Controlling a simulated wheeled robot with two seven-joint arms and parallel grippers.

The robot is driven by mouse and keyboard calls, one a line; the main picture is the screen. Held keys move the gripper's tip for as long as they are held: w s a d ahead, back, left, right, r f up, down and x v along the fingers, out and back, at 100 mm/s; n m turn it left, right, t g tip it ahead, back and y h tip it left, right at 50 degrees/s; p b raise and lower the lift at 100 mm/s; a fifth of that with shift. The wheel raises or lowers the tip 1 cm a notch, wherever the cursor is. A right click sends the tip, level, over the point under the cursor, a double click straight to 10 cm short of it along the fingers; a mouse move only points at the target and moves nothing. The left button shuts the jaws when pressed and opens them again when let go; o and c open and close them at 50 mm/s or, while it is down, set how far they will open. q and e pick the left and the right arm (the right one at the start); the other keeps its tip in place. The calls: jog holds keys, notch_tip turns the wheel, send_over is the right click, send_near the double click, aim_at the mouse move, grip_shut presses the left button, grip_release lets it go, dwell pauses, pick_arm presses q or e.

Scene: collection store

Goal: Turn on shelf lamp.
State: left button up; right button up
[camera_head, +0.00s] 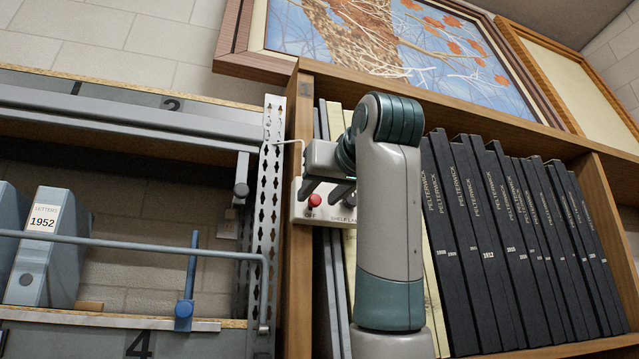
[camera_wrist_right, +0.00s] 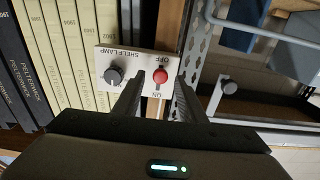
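The pale switch panel (camera_head: 321,214), labelled SHELF LAMP, is fixed at the front of the wooden bookcase's left post. It also shows, upside down, in the right wrist view (camera_wrist_right: 130,84). Contact cannot be told. My left gripper and the lamp are not in view.
Black binders (camera_head: 490,230) and cream volumes (camera_wrist_right: 65,50) fill the bookcase beside the panel. A perforated metal upright (camera_head: 268,190) and a grey rack with a blue-grey letter file (camera_head: 45,245) stand to the left. A framed picture (camera_head: 400,40) is above.

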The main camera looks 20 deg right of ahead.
jog(key=shift+w, duration=0.45)
grip_shut()
jog(key=shift+s+r+p, duration=0.15)
jog(key=shift+r+p, duration=0.35)
jog(key=shift+r, duration=1.25)
jog(key=shift+c, duration=0.7)
grip_release()
jog(key=shift+o, duration=0.7)
jog(key=shift+f, duration=0.1)
